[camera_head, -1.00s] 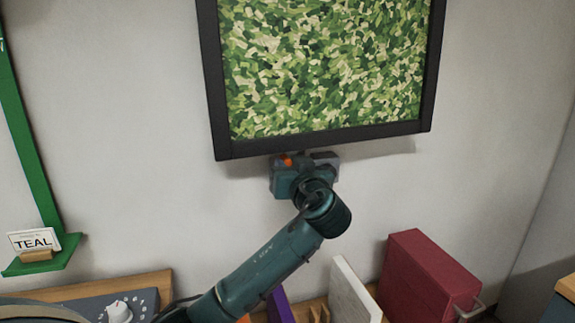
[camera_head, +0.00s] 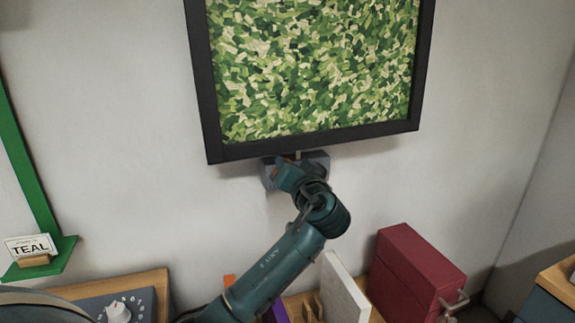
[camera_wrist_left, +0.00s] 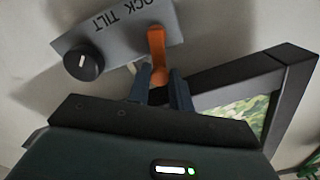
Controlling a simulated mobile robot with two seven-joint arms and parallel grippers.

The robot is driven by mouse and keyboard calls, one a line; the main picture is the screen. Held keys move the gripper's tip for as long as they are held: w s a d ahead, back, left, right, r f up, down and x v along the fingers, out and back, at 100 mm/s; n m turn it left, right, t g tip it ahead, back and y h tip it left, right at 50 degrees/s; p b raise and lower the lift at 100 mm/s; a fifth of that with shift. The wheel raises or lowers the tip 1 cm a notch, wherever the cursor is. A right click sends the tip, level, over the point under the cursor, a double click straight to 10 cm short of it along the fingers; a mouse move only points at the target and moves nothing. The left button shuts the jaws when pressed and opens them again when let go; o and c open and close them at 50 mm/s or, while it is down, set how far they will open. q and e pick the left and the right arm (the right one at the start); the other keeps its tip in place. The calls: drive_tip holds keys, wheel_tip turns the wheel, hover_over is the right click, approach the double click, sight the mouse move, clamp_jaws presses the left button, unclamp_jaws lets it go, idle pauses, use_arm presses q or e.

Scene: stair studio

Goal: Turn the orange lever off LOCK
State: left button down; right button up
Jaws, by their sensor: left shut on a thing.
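The orange lever (camera_wrist_left: 157,48) stands out from a grey plate (camera_wrist_left: 120,28) in the left wrist view. The plate's lettering is upside down and reads "OCK" and "TILT", with its end cut off. My left gripper (camera_wrist_left: 162,82) is shut on the lever's lower end, with a dark finger on each side. In the head view my left gripper (camera_head: 287,172) is at the grey box under the framed green panel (camera_head: 315,75), and my wrist hides most of the lever there. My right gripper is not in view.
A black knob (camera_wrist_left: 83,60) sits on the plate beside the lever. The panel's dark frame is close above my gripper. Below are a red box (camera_head: 415,270), a white slab (camera_head: 345,290) and a dial unit (camera_head: 120,308). A green shelf with a TEAL card (camera_head: 30,247) is at left.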

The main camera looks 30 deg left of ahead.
use_arm(q)
drive_tip(key=shift+f, duration=0.1)
drive_tip(key=c, duration=1.3)
unclamp_jaws()
drive_tip(key=shift+o, duration=0.2)
drive_tip(key=shift+d, duration=0.1)
drive_tip(key=b+v, duration=0.2)
drive_tip(key=v, duration=1.1)
